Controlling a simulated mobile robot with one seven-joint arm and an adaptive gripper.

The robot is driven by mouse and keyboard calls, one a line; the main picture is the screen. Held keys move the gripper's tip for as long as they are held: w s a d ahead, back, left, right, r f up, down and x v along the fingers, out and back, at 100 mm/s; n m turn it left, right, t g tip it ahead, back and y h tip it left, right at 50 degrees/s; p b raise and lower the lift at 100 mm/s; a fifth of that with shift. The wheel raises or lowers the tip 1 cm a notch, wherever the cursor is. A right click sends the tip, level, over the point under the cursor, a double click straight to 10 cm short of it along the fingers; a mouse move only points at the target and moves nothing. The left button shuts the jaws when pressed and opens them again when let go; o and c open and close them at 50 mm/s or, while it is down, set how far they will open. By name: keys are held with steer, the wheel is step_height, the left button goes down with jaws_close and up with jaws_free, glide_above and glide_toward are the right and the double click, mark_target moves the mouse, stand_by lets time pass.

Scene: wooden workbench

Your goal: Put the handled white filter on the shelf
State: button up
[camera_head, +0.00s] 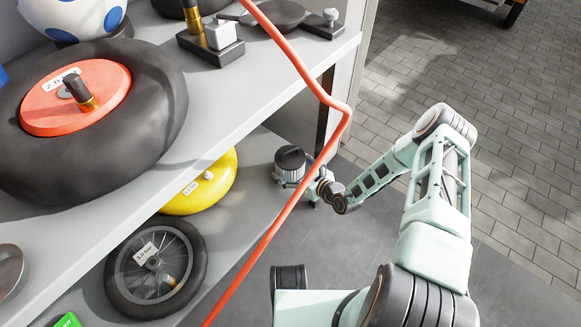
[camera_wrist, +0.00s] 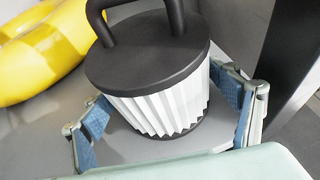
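The handled white filter (camera_head: 291,168) has a black lid with a black handle and white pleated sides. It stands upright on the grey lower shelf (camera_head: 255,180), near its right end. In the wrist view the filter (camera_wrist: 160,105) fills the middle, and the handle's top is cut off. My gripper (camera_wrist: 165,110) is open, with one blue-padded finger on each side of the filter; gaps show between the pads and the pleats. In the head view my gripper (camera_head: 313,188) is small and partly hidden beside the filter.
A yellow wheel (camera_head: 203,186) and a black spoked wheel (camera_head: 155,265) are left of the filter. The upper shelf (camera_head: 215,110) holds a large black tyre with an orange hub (camera_head: 160,100). An orange hose (camera_head: 290,205) crosses the view. A dark post (camera_wrist: 287,60) stands close on the right.

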steer(key=shift+r, duration=0.3)
steer(key=p+v, duration=0.4)
steer(key=v, duration=0.8)
steer(key=shift+f, duration=0.15)
